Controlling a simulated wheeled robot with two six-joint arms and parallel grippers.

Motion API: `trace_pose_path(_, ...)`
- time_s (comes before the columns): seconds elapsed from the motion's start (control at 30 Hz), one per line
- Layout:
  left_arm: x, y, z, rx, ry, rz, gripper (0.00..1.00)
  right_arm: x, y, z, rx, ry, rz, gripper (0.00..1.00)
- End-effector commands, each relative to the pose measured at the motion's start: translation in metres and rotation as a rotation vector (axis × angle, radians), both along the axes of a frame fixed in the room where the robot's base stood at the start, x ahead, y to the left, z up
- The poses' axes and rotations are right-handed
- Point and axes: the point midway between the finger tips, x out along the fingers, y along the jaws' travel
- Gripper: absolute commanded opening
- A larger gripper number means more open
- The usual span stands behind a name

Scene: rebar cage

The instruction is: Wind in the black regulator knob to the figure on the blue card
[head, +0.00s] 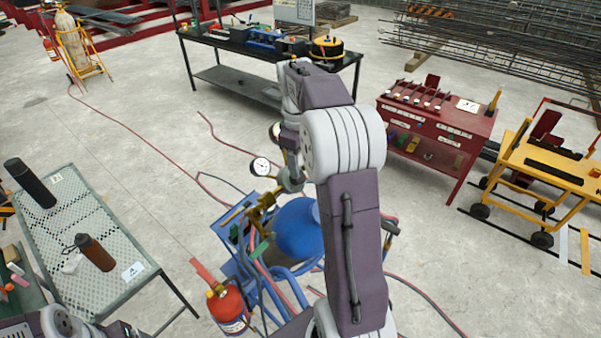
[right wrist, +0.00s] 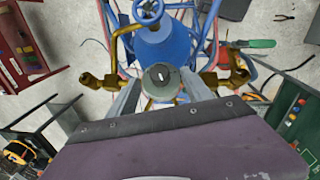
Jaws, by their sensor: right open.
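The black regulator knob (right wrist: 160,76) shows in the right wrist view as a round dark face with a pale mark, in a grey-green rim. My right gripper (right wrist: 161,84) is open, with one finger on each side of the knob; whether they touch it I cannot tell. In the head view my right arm hides the knob. Brass regulator parts (head: 262,212) and a white dial gauge (head: 261,166) show beside the arm, above a blue cylinder (head: 297,230). I cannot make out a blue card. My left gripper is out of view.
A red fire extinguisher (head: 228,308) stands by the blue cylinder's trolley. A black workbench (head: 235,80) and a red tool cabinet (head: 437,125) stand behind. Red hoses cross the floor.

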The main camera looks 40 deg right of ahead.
Motion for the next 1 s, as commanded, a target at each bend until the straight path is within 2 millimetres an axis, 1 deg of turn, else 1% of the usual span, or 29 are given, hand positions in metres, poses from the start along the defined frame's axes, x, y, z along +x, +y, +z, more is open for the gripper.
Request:
trace_pose_path(0.03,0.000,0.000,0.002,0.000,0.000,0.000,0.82,0.000,-0.001,-0.011,0.002,0.005,0.000,0.58)
trace_pose_path(0.1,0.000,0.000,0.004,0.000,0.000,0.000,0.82,0.001,-0.002,-0.025,0.003,0.006,0.001,0.58)
trace_pose_path(0.2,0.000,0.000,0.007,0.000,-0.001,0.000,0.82,0.002,-0.004,-0.042,0.002,0.005,0.001,0.58)
trace_pose_path(0.3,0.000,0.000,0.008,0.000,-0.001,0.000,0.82,0.003,-0.005,-0.054,0.001,0.003,0.001,0.58)
trace_pose_path(0.4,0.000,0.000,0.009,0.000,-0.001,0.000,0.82,0.003,-0.006,-0.059,0.001,0.003,0.001,0.58)
trace_pose_path(0.6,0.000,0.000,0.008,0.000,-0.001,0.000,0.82,0.003,-0.006,-0.060,0.001,0.000,0.000,0.58)
trace_pose_path(0.63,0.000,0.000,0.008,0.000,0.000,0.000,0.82,0.003,-0.006,-0.060,0.001,0.000,0.000,0.56)
trace_pose_path(0.83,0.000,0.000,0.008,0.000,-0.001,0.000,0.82,0.003,-0.006,-0.060,0.001,0.001,0.001,0.00)
trace_pose_path(1.0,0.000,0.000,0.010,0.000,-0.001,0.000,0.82,0.004,-0.005,-0.059,0.003,0.000,-0.001,0.00)
